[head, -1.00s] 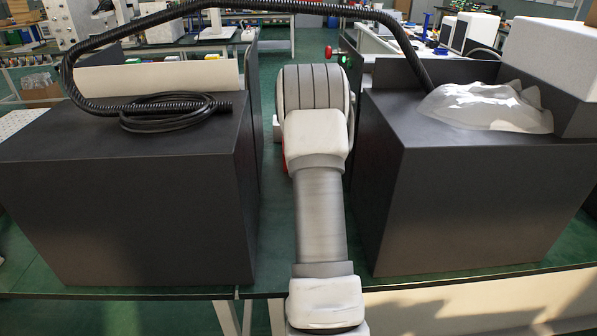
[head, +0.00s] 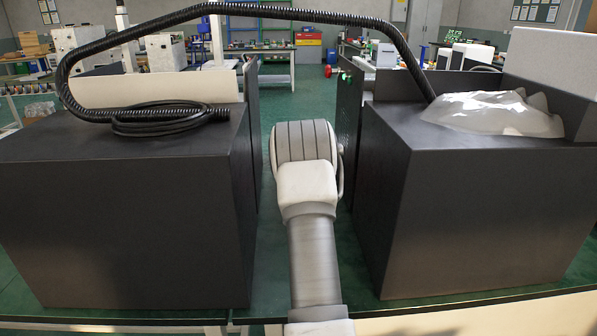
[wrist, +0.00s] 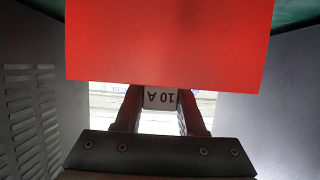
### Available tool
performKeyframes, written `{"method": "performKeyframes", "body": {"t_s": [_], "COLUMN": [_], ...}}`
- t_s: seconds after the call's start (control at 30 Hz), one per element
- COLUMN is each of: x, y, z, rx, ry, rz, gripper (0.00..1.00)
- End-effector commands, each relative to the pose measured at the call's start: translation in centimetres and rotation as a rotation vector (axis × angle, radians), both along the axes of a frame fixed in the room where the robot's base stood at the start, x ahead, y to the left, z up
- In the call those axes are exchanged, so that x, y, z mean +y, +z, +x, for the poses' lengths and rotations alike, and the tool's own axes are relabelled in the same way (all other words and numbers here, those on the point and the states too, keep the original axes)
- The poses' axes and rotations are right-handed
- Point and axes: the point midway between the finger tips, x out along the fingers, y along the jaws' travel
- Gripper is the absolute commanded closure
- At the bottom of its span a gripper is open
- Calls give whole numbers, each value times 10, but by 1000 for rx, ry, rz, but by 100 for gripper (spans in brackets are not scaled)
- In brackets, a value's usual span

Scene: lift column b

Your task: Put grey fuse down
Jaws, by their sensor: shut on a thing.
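The left cabinet (head: 120,215) carries a coiled black hose (head: 165,118) that arches over to the right cabinet (head: 490,200). A white crumpled heap (head: 495,112) lies on the right cabinet. A slotted grey wall (wrist: 35,115) stands close at left in the wrist view.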

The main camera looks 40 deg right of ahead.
Motion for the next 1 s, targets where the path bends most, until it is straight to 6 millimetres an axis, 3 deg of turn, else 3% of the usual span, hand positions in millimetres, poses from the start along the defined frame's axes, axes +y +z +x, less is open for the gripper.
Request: {"method": "performKeyframes", "body": {"t_s": [0.03, 0.1, 0.53, 0.57, 0.7, 1.0], "x": [0, 0, 0, 0, 0, 0], "y": [-15, -23, -29, -28, -28, -27], "z": [0, 0, 0, 0, 0, 0], "rx": [3, 2, -1, 1, 1, 1], "ry": [0, 0, 0, -1, -1, -1], "rz": [3, 1, 1, 0, 0, 0], "gripper": [100, 100, 100, 56, 31, 31]}}
